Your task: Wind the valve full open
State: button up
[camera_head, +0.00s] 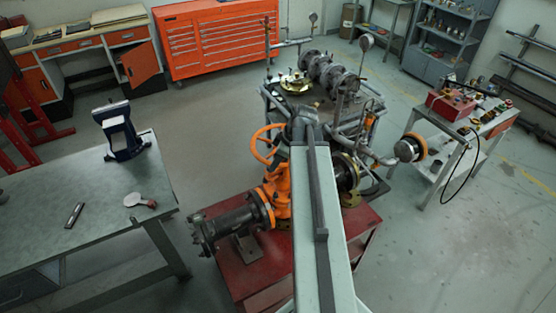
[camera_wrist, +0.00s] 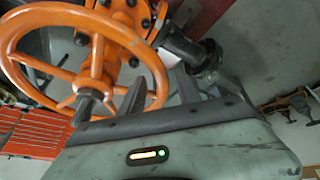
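The valve's orange handwheel (camera_head: 254,146) shows in the head view, left of my arm, which hides part of it. The orange valve body (camera_head: 279,196) stands below it on a red stand (camera_head: 246,262). In the wrist view the spoked handwheel (camera_wrist: 97,58) fills the left side, with its dark stem end near the middle. My gripper (camera_wrist: 162,92) shows two dark fingers set apart, close to the right part of the rim. The rim appears between the fingers in the picture; I cannot tell whether they touch it. In the head view my arm hides the gripper.
A dark flanged pipe (camera_head: 222,225) extends left from the valve. A grey workbench (camera_head: 85,205) stands at left. A cart with pipework (camera_head: 318,100) is behind, and a small table with a red box (camera_head: 450,104) is at right. The floor at lower right is clear.

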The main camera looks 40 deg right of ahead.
jog(key=p+v, duration=0.7)
jog(key=shift+s+r, duration=0.15)
jog(key=shift+r, duration=0.25)
